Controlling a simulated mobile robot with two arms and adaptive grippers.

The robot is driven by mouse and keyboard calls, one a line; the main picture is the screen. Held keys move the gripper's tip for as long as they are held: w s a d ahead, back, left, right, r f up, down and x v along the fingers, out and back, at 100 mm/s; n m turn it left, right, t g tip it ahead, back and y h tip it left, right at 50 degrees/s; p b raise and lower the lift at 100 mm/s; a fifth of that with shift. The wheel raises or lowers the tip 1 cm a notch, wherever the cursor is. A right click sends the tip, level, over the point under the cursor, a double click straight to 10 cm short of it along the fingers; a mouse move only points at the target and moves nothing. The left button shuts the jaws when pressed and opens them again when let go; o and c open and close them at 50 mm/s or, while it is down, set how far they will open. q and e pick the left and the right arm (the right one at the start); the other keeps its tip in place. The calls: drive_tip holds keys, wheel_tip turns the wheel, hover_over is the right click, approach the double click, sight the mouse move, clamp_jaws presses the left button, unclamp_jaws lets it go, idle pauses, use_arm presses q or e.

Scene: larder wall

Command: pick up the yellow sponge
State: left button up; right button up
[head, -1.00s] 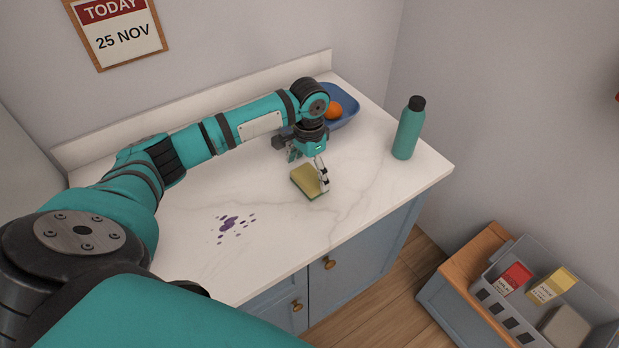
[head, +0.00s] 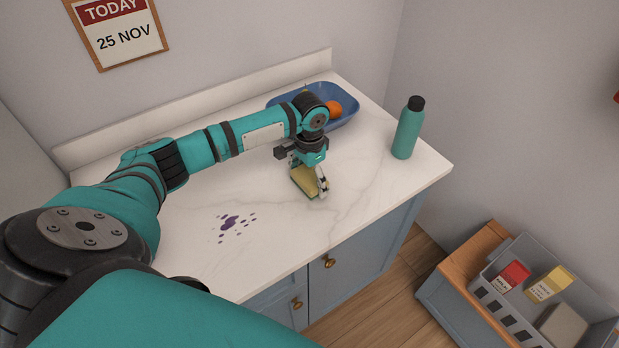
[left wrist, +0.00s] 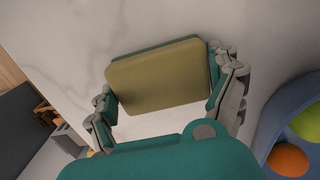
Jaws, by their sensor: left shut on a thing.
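The yellow sponge (head: 304,181) with a green underside is at the counter's middle in the head view. It also fills the middle of the left wrist view (left wrist: 158,76). My left gripper (head: 311,179) reaches down over it and is shut on it, with one finger at each end of the sponge in the left wrist view (left wrist: 170,90). I cannot tell whether the sponge still touches the counter. My right gripper is not in view.
A blue bowl (head: 349,97) with an orange (head: 334,108) stands behind the gripper. A teal bottle (head: 408,128) stands to the right. Purple spots (head: 232,224) mark the white counter (head: 280,240). A grey crate (head: 508,311) with packages sits lower right.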

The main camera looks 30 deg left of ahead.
sight(311, 178)
use_arm(q)
drive_tip(key=shift+r, duration=0.45)
drive_tip(key=shift+s+d+r+b, duration=0.2)
drive_tip(key=shift+r+b, duration=0.2)
drive_tip(key=shift+r, duration=0.2)
drive_tip(key=shift+s+d+r+b, duration=0.1)
drive_tip(key=shift+d+r+b, duration=0.1)
drive_tip(key=shift+r+b, duration=0.3)
drive_tip(key=s+d, duration=0.3)
drive_tip(key=s+d+r+b, duration=0.1)
drive_tip(key=s+d, duration=0.2)
drive_tip(key=d, duration=0.1)
drive_tip(key=s+d+b, duration=0.1)
drive_tip(key=s+d, duration=0.2)
drive_tip(key=d, duration=0.1)
drive_tip(key=shift+r, duration=0.35)
drive_tip(key=shift+s+d+r, duration=0.1)
drive_tip(key=shift+s+d, duration=0.15)
drive_tip(key=shift+d, duration=0.1)
